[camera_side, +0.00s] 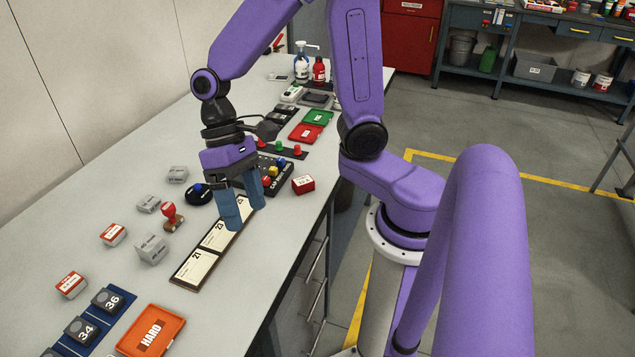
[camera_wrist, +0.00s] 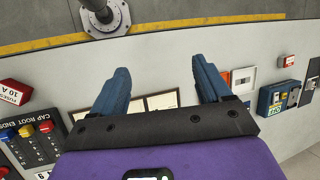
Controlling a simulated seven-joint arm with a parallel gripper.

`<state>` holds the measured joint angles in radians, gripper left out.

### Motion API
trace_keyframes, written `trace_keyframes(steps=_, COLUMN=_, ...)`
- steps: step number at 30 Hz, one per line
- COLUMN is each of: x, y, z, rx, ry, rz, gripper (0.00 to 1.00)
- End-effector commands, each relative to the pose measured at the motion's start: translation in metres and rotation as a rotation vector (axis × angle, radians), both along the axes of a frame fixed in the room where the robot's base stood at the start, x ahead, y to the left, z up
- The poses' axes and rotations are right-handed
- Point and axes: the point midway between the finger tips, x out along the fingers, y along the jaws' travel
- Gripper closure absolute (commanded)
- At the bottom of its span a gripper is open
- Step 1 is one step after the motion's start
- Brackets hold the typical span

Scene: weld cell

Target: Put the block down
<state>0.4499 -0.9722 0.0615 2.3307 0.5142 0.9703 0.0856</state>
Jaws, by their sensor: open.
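My gripper (camera_side: 242,216) points down over the far end of a dark strip with numbered cards (camera_side: 199,264). Its blue fingers are spread apart. The wrist view also shows the open gripper (camera_wrist: 160,68), with no block visible between the fingers and part of the card strip (camera_wrist: 162,101) beyond them. Several small blocks stand on the bench, so I cannot tell which is the task's block: a grey block (camera_side: 152,248), a red-and-white block (camera_side: 113,234) and a red block (camera_side: 303,184) right of the gripper, also in the wrist view (camera_wrist: 14,92).
Near the front are an orange tray (camera_side: 160,315) and a blue rack (camera_side: 125,310). The bench's right edge is close.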

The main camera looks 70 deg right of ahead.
Motion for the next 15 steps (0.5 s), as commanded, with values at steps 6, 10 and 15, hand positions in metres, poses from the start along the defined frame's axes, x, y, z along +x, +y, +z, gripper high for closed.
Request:
trace_keyframes(steps=6, x=-0.041, y=-0.022, z=0.006, rx=-0.042, ry=-0.135, rz=0.308, gripper=0.23)
trace_keyframes(steps=10, x=-0.061, y=-0.035, z=0.01, rx=-0.06, ry=-0.22, rz=0.487, gripper=0.23)
trace_keyframes(steps=15, x=-0.083, y=-0.051, z=0.014, rx=-0.074, ry=-0.333, rz=0.711, gripper=0.23)
